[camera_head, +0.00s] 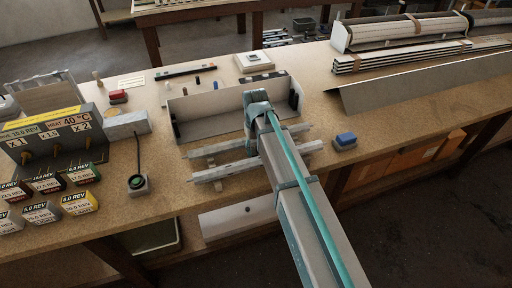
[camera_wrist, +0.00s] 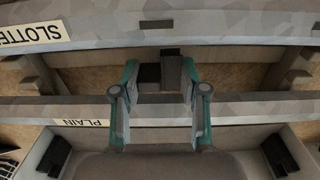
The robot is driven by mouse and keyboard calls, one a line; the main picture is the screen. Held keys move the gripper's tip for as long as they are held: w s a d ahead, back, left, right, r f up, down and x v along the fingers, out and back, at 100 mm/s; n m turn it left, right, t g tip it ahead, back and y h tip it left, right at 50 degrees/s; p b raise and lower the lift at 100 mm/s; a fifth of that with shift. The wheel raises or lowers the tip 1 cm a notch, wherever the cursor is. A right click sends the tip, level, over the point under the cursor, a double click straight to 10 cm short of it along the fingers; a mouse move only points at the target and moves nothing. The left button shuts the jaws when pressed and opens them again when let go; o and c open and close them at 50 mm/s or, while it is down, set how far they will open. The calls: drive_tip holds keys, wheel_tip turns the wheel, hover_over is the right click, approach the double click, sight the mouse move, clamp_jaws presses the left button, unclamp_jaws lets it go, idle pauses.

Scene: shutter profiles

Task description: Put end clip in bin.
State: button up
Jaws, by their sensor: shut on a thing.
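My gripper (camera_wrist: 158,76) shows in the wrist view with its two teal fingers on either side of a small dark block, which I take for the end clip (camera_wrist: 149,76). A grey part stands against the block's right side. The fingers are shut on the clip, over the gap between two long grey rails. In the head view my gripper (camera_head: 258,106) is at the front of an open pale trough, and my arm hides the clip. I cannot tell which container is the bin; a green-rimmed container (camera_head: 176,236) sits below the table's front edge.
The rail labelled PLAIN (camera_wrist: 235,108) and the one labelled SLOTTED (camera_wrist: 220,28) lie beside the trough (camera_head: 205,103), which has black end pieces. A blue block (camera_head: 345,139) lies to the right. Dial box (camera_head: 50,140) and REV blocks (camera_head: 40,212) stand left.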

sight(256, 151)
drive_tip(key=shift+f, duration=0.7)
drive_tip(key=o, duration=0.7)
drive_tip(key=shift+o, duration=0.2)
drive_tip(key=shift+r, duration=0.1)
drive_tip(key=shift+r, duration=0.7)
wheel_tip(256, 151, up, 11)
drive_tip(key=b, duration=0.2)
drive_tip(key=shift+f+b, duration=0.15)
drive_tip(key=shift+b, duration=0.2)
drive_tip(key=shift+r, duration=0.25)
drive_tip(key=shift+c, duration=0.5)
drive_tip(key=shift+r, duration=0.25)
drive_tip(key=c, duration=0.7)
